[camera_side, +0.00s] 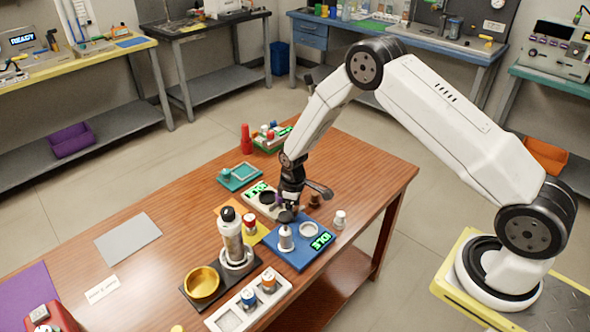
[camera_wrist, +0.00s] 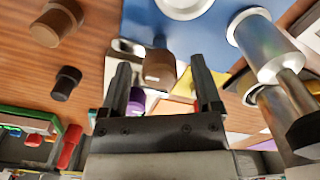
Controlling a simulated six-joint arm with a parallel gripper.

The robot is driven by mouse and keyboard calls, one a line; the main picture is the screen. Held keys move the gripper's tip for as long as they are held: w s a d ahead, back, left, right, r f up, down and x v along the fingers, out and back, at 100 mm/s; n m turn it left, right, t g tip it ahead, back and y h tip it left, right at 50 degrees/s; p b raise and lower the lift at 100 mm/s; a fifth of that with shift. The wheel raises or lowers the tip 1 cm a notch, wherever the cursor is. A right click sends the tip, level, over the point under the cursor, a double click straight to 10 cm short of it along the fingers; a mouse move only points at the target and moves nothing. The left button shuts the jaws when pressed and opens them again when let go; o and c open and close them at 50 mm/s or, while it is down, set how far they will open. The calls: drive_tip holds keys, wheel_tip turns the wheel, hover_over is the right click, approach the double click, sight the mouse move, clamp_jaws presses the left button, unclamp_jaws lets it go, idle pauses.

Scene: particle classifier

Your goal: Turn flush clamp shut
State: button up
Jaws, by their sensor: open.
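No part is plainly recognisable as the flush clamp. The classifier column (camera_side: 232,240), a clear tube with a dark cap, stands upright on a black base (camera_side: 205,290) with a gold bowl (camera_side: 202,283). My gripper (camera_side: 288,212) is over the table by the blue plate (camera_side: 316,258). In the wrist view my gripper (camera_wrist: 162,82) is open, its two fingers apart. A brown and pale capped piece (camera_wrist: 160,70) shows in the gap between them, and a small purple part (camera_wrist: 137,101) lies by the left finger. I see no contact with either.
The blue plate carries a silver cylinder (camera_side: 286,239) and a green display (camera_side: 321,240). A white rack (camera_side: 230,320) holds capped jars in front. A small white cup (camera_side: 340,219) stands right of the plate.

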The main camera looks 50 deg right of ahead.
drive_tip(key=shift+c, duration=0.2)
clamp_jaws()
drive_tip(key=shift+m, duration=0.4)
drive_tip(key=m, duration=1.1)
idle(0.5)
drive_tip(key=shift+o, duration=0.2)
unclamp_jaws()
